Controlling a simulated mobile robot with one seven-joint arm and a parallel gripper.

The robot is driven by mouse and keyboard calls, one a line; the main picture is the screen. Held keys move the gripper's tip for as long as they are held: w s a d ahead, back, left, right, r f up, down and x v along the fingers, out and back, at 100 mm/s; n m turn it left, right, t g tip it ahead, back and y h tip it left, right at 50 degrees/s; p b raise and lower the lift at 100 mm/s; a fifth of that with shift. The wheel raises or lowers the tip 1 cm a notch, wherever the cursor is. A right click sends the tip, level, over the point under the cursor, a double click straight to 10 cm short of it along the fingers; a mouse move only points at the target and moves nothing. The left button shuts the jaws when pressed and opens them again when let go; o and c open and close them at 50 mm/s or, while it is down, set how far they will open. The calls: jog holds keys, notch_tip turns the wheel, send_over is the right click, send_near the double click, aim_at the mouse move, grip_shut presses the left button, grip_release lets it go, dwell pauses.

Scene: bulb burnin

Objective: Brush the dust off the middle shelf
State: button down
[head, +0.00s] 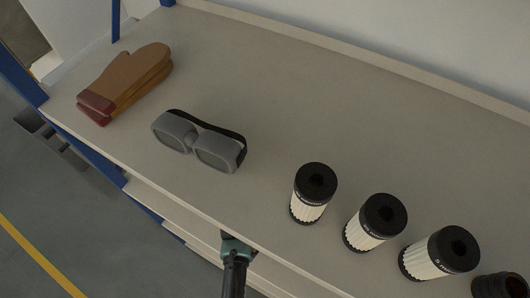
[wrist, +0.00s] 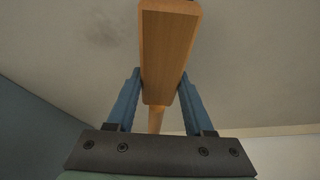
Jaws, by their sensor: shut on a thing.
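My gripper (wrist: 160,78) shows in the wrist view, its two blue fingers shut on a wooden brush (wrist: 168,45). The brush has a flat, light-brown wooden body and a narrower round part towards the gripper's base; no bristles show. Behind it is a pale surface with a faint dark smudge (wrist: 98,32), which may be dust. In the head view my arm reaches to the front edge of the upper shelf (head: 240,70), and the gripper and brush are hidden there. The middle shelf is mostly hidden under this upper shelf; a pale lower shelf edge (head: 160,207) shows at the left.
On the upper shelf are brown mitts (head: 130,80), grey goggles (head: 190,138) and several black-and-white filter cartridges (head: 313,193) near the front. A dark ribbed item (head: 497,287) is cut off at the lower right. Blue rack posts (head: 20,75) stand at the left.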

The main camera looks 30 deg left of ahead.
jog(key=shift+s+d+f, duration=0.1)
jog(key=shift+s+d, duration=0.05)
jog(key=shift+d, duration=0.85)
jog(key=shift+d+p, duration=1.15)
jog(key=shift+d, duration=1.6)
jog(key=shift+d+p, duration=0.3)
jog(key=shift+d, duration=2.3)
jog(key=shift+s+p, duration=0.6)
jog(key=shift+s, duration=0.5)
jog(key=shift+a, duration=1.9)
jog(key=shift+w+a+b, duration=0.2)
jog(key=shift+a+b, duration=0.2)
jog(key=shift+a, duration=0.9)
jog(key=shift+a+b, duration=0.45)
jog(key=shift+a, duration=1.9)
jog(key=shift+a+b, duration=0.55)
jog(key=shift+a, duration=0.7)
jog(key=shift+s+a, duration=0.1)
jog(key=shift+a, duration=0.35)
jog(key=shift+f, duration=0.1)
